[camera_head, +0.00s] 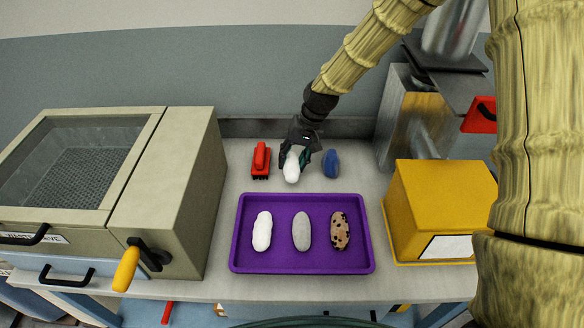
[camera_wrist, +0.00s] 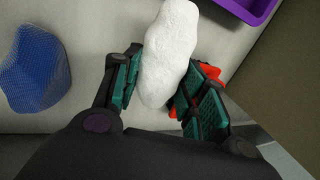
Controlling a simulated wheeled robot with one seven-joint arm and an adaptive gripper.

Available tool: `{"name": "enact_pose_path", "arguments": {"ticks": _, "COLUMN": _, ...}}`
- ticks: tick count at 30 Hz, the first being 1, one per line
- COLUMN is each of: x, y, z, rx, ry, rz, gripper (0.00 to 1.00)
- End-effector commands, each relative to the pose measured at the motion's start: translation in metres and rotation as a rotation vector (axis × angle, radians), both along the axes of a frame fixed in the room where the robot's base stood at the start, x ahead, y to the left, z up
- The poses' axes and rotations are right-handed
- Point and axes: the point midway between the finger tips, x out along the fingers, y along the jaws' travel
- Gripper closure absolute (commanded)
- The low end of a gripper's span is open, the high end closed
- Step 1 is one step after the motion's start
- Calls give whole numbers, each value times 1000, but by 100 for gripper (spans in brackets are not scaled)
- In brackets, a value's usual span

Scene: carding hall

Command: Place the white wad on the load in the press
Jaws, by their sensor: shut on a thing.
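My gripper (camera_head: 299,155) is shut on a white wad (camera_head: 291,168), behind the purple tray. In the wrist view the white wad (camera_wrist: 167,50) sits lengthwise between the green-padded fingers (camera_wrist: 155,98). Another white wad (camera_head: 262,230) lies at the left in the purple tray (camera_head: 305,267), beside a grey wad (camera_head: 301,231) and a brown, dark-spotted wad (camera_head: 340,230). A metal apparatus (camera_head: 396,120) stands at the back right, partly behind my arm. I cannot tell whether it is the press, and no load is clearly visible.
A red brush (camera_head: 261,160) lies left of my gripper and a blue meshed lump (camera_head: 331,164) right of it. A beige machine with a window (camera_head: 190,190) and yellow-handled crank fills the left. A yellow box (camera_head: 440,200) stands at the right. Bare bench surrounds the tray.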

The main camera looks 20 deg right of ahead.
Motion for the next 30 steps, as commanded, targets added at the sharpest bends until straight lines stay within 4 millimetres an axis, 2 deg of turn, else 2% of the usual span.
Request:
{"name": "enact_pose_path", "arguments": {"ticks": 12, "x": 0, "y": 1, "z": -38, "rx": 0, "ry": 1, "rz": 0, "gripper": 86}}
{"name": "enact_pose_path", "arguments": {"ticks": 23, "x": 0, "y": 1, "z": -42, "rx": 0, "ry": 1, "rz": 1, "gripper": 86}}
{"name": "enact_pose_path", "arguments": {"ticks": 24, "x": 0, "y": 1, "z": -41, "rx": 0, "ry": 0, "rz": 1, "gripper": 51}}
{"name": "enact_pose_path", "arguments": {"ticks": 27, "x": 0, "y": 1, "z": -41, "rx": 0, "ry": 1, "rz": 1, "gripper": 35}}
{"name": "enact_pose_path", "arguments": {"ticks": 30, "x": 0, "y": 1, "z": -41, "rx": 0, "ry": 0, "rz": 1, "gripper": 35}}
